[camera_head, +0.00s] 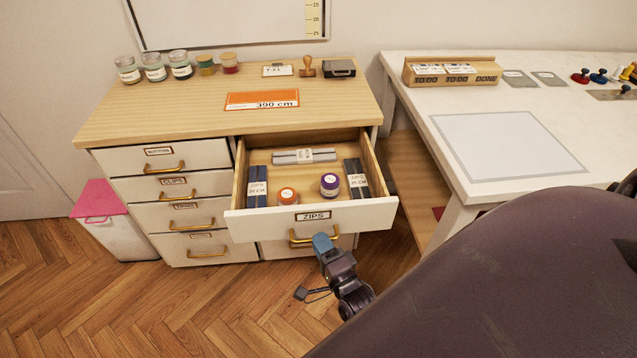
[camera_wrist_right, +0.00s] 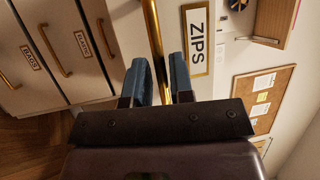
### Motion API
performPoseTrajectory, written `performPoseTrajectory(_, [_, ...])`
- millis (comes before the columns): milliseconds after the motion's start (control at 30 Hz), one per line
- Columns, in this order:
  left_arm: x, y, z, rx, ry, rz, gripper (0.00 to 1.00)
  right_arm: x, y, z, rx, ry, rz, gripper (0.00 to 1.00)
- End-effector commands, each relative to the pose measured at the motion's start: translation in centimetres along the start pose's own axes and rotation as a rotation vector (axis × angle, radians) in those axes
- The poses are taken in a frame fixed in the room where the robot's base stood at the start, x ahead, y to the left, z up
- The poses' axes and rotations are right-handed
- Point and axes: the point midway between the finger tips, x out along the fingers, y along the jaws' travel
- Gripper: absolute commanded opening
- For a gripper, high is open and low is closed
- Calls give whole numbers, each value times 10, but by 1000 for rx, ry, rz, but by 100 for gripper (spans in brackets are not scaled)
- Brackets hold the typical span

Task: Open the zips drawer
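The zips drawer (camera_head: 362,217) is pulled well out of the wooden-topped cabinet, its inside showing. Its front has a ZIPS label (camera_head: 313,216), also in the right wrist view (camera_wrist_right: 197,40), and a gold handle (camera_head: 300,239). My right gripper (camera_head: 322,242) is at the handle, in front of the drawer. In the right wrist view its two blue fingers (camera_wrist_right: 160,78) stand close together on either side of the gold handle bar (camera_wrist_right: 155,30). My left gripper is not in view.
The open drawer holds dark and grey zip packs (camera_head: 304,156), an orange spool (camera_head: 287,196) and a purple spool (camera_head: 329,184). Closed drawers (camera_head: 165,156) are on the left. A white table (camera_head: 455,188) stands at the right, a pink-lidded bin (camera_head: 98,201) at the left.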

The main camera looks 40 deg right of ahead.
Motion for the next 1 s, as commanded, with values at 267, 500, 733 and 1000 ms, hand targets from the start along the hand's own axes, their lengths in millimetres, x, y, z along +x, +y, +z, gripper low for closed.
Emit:
performPoseTrajectory(267, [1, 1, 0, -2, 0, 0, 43, -52, 1, -1, -1, 1, 4, 22])
performPoseTrajectory(500, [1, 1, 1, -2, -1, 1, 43, -84, 1, 0, -1, 0, 3, 22])
performPoseTrajectory(733, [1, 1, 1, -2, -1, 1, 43, -92, 0, 0, 0, 1, 1, 22])
performPoseTrajectory(1000, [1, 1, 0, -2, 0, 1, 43, -92, 0, 0, 0, 1, 1, 22])
